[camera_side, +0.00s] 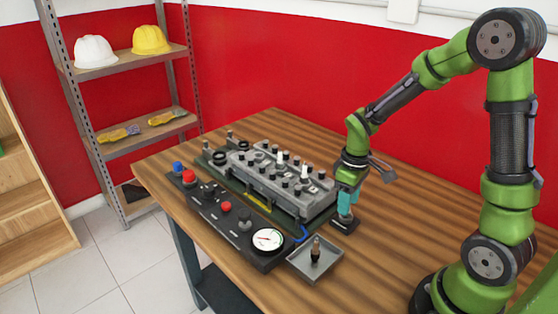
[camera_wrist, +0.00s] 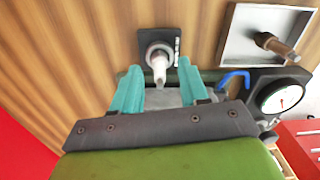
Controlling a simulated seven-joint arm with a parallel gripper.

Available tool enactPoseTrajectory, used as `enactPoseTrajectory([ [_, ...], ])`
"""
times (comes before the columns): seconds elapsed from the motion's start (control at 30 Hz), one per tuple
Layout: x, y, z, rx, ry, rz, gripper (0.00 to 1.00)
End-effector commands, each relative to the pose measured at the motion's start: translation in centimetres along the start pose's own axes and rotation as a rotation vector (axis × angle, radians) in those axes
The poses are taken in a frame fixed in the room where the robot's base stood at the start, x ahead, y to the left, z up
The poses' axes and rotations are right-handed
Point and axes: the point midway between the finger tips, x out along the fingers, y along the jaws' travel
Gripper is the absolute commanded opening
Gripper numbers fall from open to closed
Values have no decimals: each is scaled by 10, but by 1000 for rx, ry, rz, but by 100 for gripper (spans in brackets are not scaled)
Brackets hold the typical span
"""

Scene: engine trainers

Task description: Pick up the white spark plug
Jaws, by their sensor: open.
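The white spark plug (camera_wrist: 159,72) stands in a small black holder (camera_wrist: 171,42) on the table, in the wrist view. The holder also shows in the side view (camera_side: 344,226), under my gripper (camera_side: 346,203), but the plug cannot be made out there. My gripper points down, and its two teal fingers (camera_wrist: 159,80) are apart. In the wrist view the plug's pale tip lies between the fingertips, with a finger on each side. I cannot tell whether either finger touches it.
A grey engine block (camera_side: 280,180) with several black and white pieces on top stands left of my gripper. A control panel (camera_side: 225,215) with buttons and a gauge (camera_side: 268,239) lies before it. A metal tray (camera_side: 329,262) holds a dark plug (camera_side: 315,249). Table is clear to the right.

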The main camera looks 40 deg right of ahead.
Motion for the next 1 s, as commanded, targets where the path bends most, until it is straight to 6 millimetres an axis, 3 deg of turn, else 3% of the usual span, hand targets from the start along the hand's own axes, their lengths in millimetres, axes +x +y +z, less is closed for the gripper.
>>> enactPoseTrajectory([
  [0.23,2,0,0,1,0,0,44],
  [0.53,2,0,0,0,0,0,0],
  [0.87,1,0,0,0,1,0,0],
  [1.0,-13,0,-1,-1,5,2,0],
])
